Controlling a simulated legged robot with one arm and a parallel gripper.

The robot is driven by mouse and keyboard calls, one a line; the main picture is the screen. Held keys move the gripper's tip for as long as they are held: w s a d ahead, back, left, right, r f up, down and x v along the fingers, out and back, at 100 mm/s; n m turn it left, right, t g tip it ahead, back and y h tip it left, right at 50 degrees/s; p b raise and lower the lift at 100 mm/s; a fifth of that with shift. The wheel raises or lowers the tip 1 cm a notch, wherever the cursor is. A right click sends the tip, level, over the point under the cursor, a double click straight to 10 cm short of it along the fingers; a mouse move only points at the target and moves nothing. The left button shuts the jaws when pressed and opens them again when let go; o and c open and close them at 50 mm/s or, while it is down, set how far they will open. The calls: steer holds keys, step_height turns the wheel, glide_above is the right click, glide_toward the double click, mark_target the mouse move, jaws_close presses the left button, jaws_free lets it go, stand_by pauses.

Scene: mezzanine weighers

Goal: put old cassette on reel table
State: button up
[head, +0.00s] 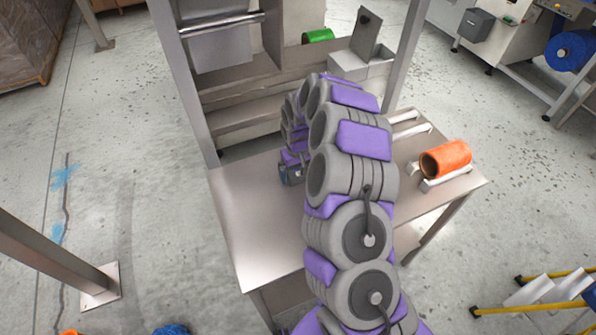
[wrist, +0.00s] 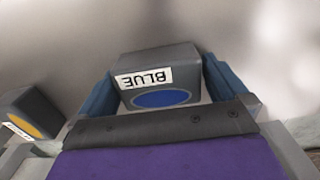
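A dark grey block marked BLUE, with a blue oval (wrist: 160,98), sits between the two blue fingers of my gripper (wrist: 160,85) in the wrist view. The fingers appear to press on both its sides. I cannot tell whether this is the old cassette. A similar grey block with a yellow oval (wrist: 28,122) is at the left of the wrist view. In the head view my gripper (head: 291,172) is low over the steel table (head: 245,215), largely hidden by my arm. An orange roll (head: 446,158) rests on metal rails on this table's right side, possibly the reel table.
A steel frame with shelves (head: 240,115) stands behind the table, with a green roll (head: 318,36) at its back. A post (head: 60,250) stands at left and yellow rails (head: 535,308) at lower right. The floor at left is largely clear.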

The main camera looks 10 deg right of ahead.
mark_target(299, 170)
steer(key=shift+d+r, duration=0.3)
steer(key=shift+r, duration=0.1)
step_height(299, 170, up, 11)
steer(key=p, duration=0.2)
steer(key=s+a+r, duration=0.3)
steer(key=s+r, duration=0.4)
steer(key=s+d+r, duration=0.1)
steer(key=s+r, duration=0.2)
steer(key=s, duration=0.8)
steer(key=s+d+r+m+g, duration=0.1)
steer(key=s+r, duration=0.1)
steer(key=s, duration=1)
steer(key=s+d+r+m, duration=0.1)
steer(key=s+r, duration=0.2)
steer(key=s, duration=0.9)
steer(key=shift+r+g+b, duration=0.3)
steer(key=shift+g, duration=0.1)
steer(key=shift+f, duration=0.1)
